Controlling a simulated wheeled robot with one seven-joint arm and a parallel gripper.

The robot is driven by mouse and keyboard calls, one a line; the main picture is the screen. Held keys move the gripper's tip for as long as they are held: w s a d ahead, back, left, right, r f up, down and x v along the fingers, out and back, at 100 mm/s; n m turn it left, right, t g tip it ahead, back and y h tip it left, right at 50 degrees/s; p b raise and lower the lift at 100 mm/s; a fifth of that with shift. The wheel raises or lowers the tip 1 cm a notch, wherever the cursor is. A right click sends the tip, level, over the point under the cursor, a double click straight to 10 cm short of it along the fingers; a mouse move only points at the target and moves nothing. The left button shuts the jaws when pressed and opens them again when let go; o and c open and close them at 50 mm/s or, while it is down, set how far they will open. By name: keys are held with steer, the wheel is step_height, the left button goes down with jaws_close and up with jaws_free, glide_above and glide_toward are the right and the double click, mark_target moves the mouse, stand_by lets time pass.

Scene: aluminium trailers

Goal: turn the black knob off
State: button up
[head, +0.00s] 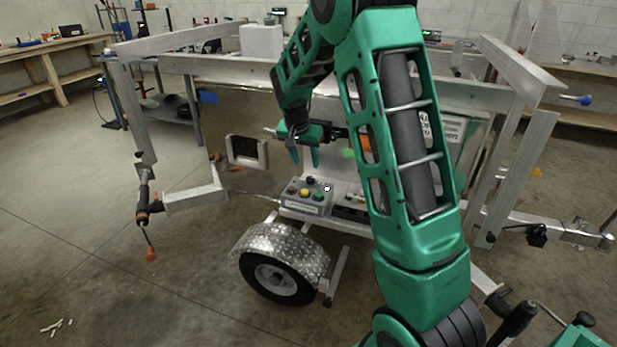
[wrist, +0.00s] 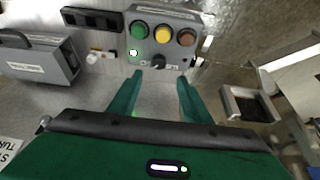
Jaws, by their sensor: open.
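The black knob (wrist: 158,61) sits on a grey control box (wrist: 146,22), next to a lit green lamp (wrist: 134,53) and below green, yellow and brown buttons in the wrist view. In the head view the knob (head: 310,180) is at the back of the box (head: 303,207). My gripper (head: 304,160) is open and points down above the box, its fingertips apart from the knob. In the wrist view my gripper (wrist: 159,80) has its two green fingers spread to either side of the knob's line, with nothing between them. The knob's pointer direction is too small to tell.
A grey case (wrist: 40,60) stands left of the control box in the wrist view. A framed panel (head: 247,152) is on the trailer's side, left of my gripper. The aluminium trailer frame (head: 215,36) and a wheel (head: 275,277) surround the work area. Open floor lies at left.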

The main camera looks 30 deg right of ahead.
mark_target(310, 178)
steer(key=x, duration=0.9)
steer(key=shift+f, duration=0.25)
steer(key=shift+r, duration=0.1)
steer(key=c, duration=1)
